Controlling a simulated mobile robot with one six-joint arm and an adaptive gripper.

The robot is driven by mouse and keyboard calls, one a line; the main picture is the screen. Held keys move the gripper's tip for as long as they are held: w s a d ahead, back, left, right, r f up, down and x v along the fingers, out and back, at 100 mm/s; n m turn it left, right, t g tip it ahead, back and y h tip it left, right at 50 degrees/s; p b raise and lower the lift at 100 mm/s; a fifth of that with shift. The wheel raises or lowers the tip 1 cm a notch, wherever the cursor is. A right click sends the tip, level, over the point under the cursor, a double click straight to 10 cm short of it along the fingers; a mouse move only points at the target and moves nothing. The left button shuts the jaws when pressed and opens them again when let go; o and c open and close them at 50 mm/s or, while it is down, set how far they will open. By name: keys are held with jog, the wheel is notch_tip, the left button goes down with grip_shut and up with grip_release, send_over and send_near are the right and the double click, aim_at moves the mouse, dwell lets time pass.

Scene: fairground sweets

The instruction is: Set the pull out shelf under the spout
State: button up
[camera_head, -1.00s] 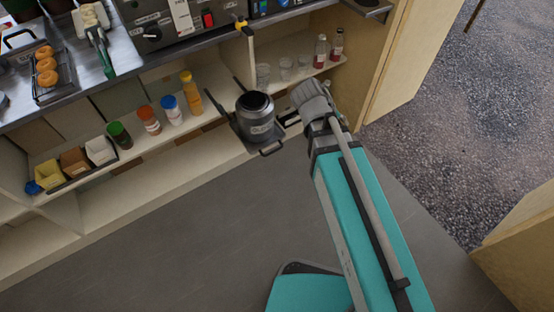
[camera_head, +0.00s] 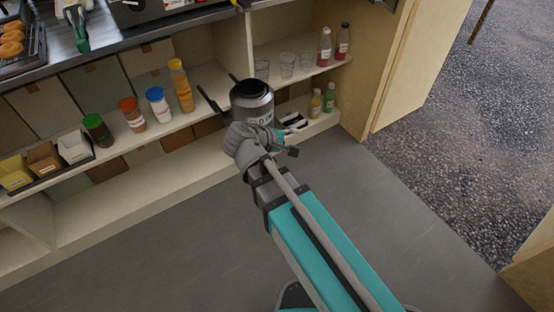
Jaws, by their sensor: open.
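I cannot make out the spout for certain; only a small dark part shows at the counter edge above the canister.
Jars (camera_head: 132,113) and a sauce bottle (camera_head: 181,87) stand on the left shelf beside small boxes (camera_head: 73,146). The grey floor (camera_head: 150,255) in front is clear.

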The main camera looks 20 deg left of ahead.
jog(key=s+a+f+n+t+y+b, duration=0.1)
jog(key=s+a+f+n+t+b, duration=0.4)
jog(key=a+f+b, duration=0.5)
jog(key=s+a+b, duration=0.1)
jog(key=a+b, duration=0.1)
jog(key=b, duration=0.2)
jog(key=shift+s+a, duration=0.25)
jog(key=shift+w+d, duration=0.1)
jog(key=shift+w, duration=0.1)
jog(key=shift+a+b+x, duration=0.2)
jog(key=shift+b+x, duration=1.35)
jog(key=shift+x, duration=5.1)
jog(key=shift+w, duration=0.1)
jog(key=shift+c, duration=0.2)
grip_shut()
